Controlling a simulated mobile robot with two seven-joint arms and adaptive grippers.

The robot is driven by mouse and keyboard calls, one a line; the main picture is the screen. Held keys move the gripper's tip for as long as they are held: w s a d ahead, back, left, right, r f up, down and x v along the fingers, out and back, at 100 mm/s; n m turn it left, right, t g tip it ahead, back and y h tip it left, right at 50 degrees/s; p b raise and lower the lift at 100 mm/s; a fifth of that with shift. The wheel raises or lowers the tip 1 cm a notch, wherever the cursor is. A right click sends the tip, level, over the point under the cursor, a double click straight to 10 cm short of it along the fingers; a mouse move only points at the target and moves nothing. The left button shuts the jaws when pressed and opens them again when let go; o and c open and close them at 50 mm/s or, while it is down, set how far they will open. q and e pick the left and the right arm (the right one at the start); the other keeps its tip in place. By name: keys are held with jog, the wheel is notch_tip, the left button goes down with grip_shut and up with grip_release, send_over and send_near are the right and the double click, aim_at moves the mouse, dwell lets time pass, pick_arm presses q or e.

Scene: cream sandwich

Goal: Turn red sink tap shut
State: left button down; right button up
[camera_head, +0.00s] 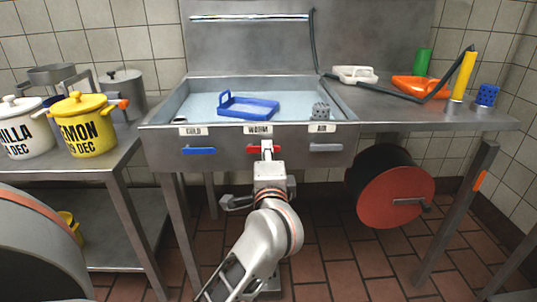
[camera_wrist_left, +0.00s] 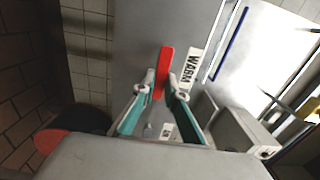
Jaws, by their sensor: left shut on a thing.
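The red tap (camera_head: 251,149) is a short lever on the sink's front panel, below the WARM label (camera_head: 258,130). In the head view it lies level, partly hidden by my gripper. My left gripper (camera_head: 267,150) reaches it from the front and is shut on it. The left wrist view shows the red lever (camera_wrist_left: 166,62) between the two fingers (camera_wrist_left: 163,88), with its end sticking out past them. My right gripper is in neither view.
A blue lever (camera_head: 198,151) under COLD and a grey lever (camera_head: 326,147) under AIR flank it. The sink basin (camera_head: 190,104) holds a blue tray (camera_head: 250,108). A red hose reel (camera_head: 395,198) hangs at the lower right. Pots (camera_head: 82,124) stand on the left table.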

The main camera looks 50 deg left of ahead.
pick_arm(q)
jog(key=shift+a+r, duration=0.15)
jog(key=shift+r, duration=0.15)
jog(key=c, duration=2.1)
grip_release()
jog(key=shift+o, duration=0.3)
jog(key=shift+f, duration=0.15)
jog(key=shift+f, duration=0.1)
